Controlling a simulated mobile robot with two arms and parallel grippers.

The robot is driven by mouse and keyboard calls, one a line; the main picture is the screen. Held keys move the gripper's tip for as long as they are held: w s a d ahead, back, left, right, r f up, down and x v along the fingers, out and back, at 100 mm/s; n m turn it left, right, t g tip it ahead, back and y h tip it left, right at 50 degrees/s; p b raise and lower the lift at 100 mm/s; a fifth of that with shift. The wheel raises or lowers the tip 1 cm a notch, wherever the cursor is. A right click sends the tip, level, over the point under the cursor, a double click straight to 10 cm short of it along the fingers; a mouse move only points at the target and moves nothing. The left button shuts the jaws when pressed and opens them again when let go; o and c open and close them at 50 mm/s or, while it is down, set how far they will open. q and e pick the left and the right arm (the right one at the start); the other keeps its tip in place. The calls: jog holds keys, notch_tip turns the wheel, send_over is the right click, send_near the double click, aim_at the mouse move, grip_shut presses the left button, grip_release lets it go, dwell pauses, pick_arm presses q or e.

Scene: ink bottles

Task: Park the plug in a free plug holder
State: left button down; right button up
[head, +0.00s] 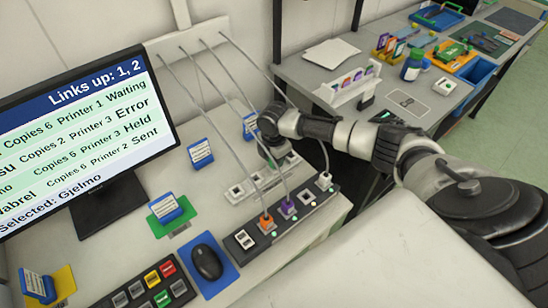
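My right gripper (274,151) reaches in from the right and points down over the back end of the pale strip of square holders (238,192). Its fingertips are small and partly hidden by its own wrist, so I cannot tell whether they are shut or hold a plug. A grey cable runs from the wall down behind this gripper; its end is hidden. The dark socket strip (306,209) in front carries an orange plug (267,222), a purple plug (289,208) and a white plug (325,181), each with a cable. Front holders look empty. My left gripper is out of view.
A monitor (84,135) stands at left. A mouse (207,262) on a blue mat, a keypad (148,291) and blue-and-white blocks (165,208) are on the desk. Taut cables cross above the strips. A second grey bench (330,75) holds stationery.

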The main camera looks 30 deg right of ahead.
jog(key=shift+f, duration=0.1)
dwell(0.3)
jog(key=o, duration=0.9)
jog(key=shift+o, duration=0.4)
jog(key=o, duration=0.4)
jog(key=shift+r+p, duration=4)
jog(key=shift+r, duration=0.05)
